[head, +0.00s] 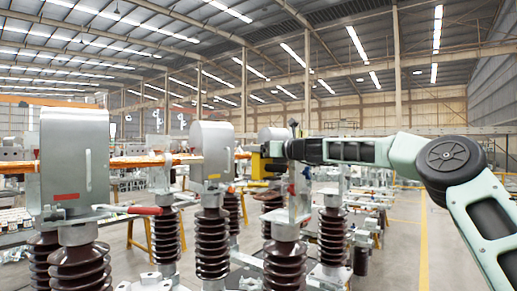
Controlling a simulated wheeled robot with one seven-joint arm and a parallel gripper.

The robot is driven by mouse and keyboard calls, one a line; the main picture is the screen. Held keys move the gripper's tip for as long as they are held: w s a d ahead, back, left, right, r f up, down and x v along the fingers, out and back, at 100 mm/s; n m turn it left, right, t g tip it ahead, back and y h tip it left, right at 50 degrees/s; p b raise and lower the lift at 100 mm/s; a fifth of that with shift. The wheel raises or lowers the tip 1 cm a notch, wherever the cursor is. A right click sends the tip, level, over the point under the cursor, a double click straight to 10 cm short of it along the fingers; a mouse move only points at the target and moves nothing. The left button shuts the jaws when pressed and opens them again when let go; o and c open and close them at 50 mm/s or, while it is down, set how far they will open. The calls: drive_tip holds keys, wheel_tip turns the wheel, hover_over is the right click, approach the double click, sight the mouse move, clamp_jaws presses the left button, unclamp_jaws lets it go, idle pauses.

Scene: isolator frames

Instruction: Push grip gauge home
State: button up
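My arm reaches in from the right in the head view. My gripper (277,150) is a small dark shape at its end, pointing left beside the middle grey housing (212,152). A yellow piece (262,166) shows just below and left of the gripper; it may be the grip gauge, but I cannot tell for sure. I cannot tell whether the gripper touches it, and the fingers are too small and dark to read. A copper-coloured bar (135,162) runs between the left grey housing (75,158) and the middle one.
Brown ribbed insulators (212,240) carry the housings and stand close together. A red-handled lever (145,210) sticks out by the left housing. More isolator frames and yellow trestles stand behind. Open floor (405,255) with a yellow line lies at right.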

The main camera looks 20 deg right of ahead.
drive_tip(key=shift+w+d+r+p, duration=0.2)
drive_tip(key=shift+w+d+p, duration=0.35)
drive_tip(key=shift+d+p, duration=0.3)
drive_tip(key=o, duration=1.7)
drive_tip(key=shift+f, duration=0.15)
wheel_tip(320, 180, up, 10)
drive_tip(key=shift+r+p, duration=0.15)
drive_tip(key=shift+p, duration=0.6)
